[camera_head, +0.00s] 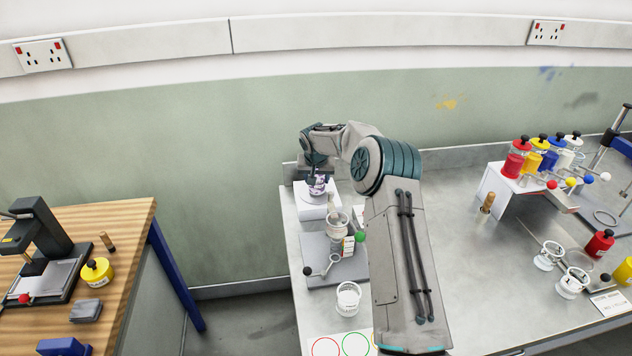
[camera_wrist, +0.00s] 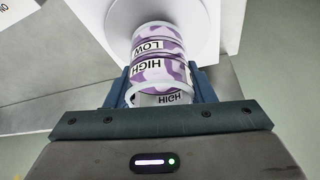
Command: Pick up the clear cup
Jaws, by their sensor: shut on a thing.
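The clear cup (camera_wrist: 160,68) shows purple patches and bands printed HIGH and LOW in the wrist view. My gripper (camera_wrist: 160,88) is shut on it, with one blue finger on each side. In the head view the cup (camera_head: 318,186) is small and purple at the back left of the metal bench, under my gripper (camera_head: 317,176). It is at a white box (camera_head: 318,208) with a round white plate (camera_wrist: 118,38). I cannot tell whether the cup's far end touches the plate.
A grey stand (camera_head: 330,270) with a clear vessel (camera_head: 338,222) and a green ball (camera_head: 360,237) is close in front of the box. A rack of coloured bottles (camera_head: 497,184) is at right. The bench middle (camera_head: 460,250) is mostly clear.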

